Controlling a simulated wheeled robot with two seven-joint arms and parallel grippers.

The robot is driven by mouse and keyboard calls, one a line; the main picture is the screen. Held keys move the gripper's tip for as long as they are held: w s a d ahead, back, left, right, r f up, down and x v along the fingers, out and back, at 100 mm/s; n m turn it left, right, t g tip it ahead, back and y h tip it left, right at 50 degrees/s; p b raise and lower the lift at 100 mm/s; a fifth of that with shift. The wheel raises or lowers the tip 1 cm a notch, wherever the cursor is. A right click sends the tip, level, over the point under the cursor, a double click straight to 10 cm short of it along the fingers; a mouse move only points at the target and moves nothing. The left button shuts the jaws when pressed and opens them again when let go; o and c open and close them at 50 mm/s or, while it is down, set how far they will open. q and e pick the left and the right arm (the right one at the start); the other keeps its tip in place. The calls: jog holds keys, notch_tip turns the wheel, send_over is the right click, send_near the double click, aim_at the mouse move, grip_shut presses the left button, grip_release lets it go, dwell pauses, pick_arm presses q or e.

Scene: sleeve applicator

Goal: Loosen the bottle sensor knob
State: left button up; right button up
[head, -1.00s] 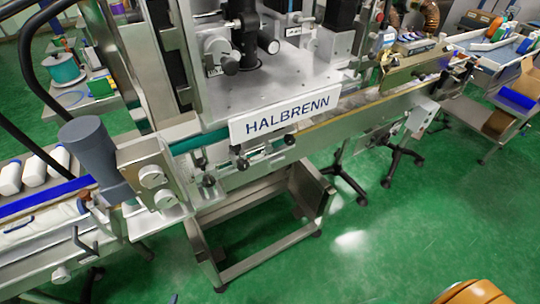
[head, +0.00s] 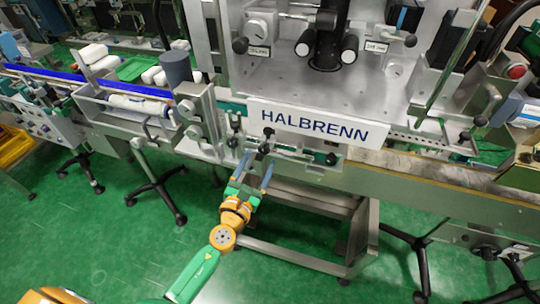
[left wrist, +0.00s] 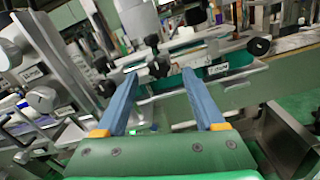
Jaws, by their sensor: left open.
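My left gripper (head: 256,170) reaches up to the front of the machine, below the left end of the HALBRENN plate. Its two blue fingers are apart with nothing between them; they also show in the left wrist view (left wrist: 162,92). Small black knobs sit just beyond the fingertips: a star-shaped knob (left wrist: 158,68) between the finger lines in the wrist view, and one above it (left wrist: 152,40). Another black knob (head: 331,158) is on the right of the same rail, by a small label. I cannot read which knob is the bottle sensor's. My right gripper is not in view.
The HALBRENN plate (head: 310,124) juts out above the rail. A conveyor with white bottles (head: 92,54) and a grey cylinder (head: 175,68) lies to the left. A steel frame (head: 300,248) stands below.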

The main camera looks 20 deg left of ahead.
aim_at(263, 151)
pick_arm(q)
jog(key=w, duration=0.3)
jog(key=shift+w+a+f, duration=0.2)
jog(key=shift+w+a, duration=0.05)
jog(key=shift+a, duration=0.15)
jog(key=shift+w+d, duration=0.1)
jog(key=shift+w, duration=0.25)
jog(key=shift+d+r, duration=0.1)
jog(key=shift+d, duration=0.2)
jog(key=shift+c, duration=0.5)
jog(key=shift+a, duration=0.1)
grip_shut()
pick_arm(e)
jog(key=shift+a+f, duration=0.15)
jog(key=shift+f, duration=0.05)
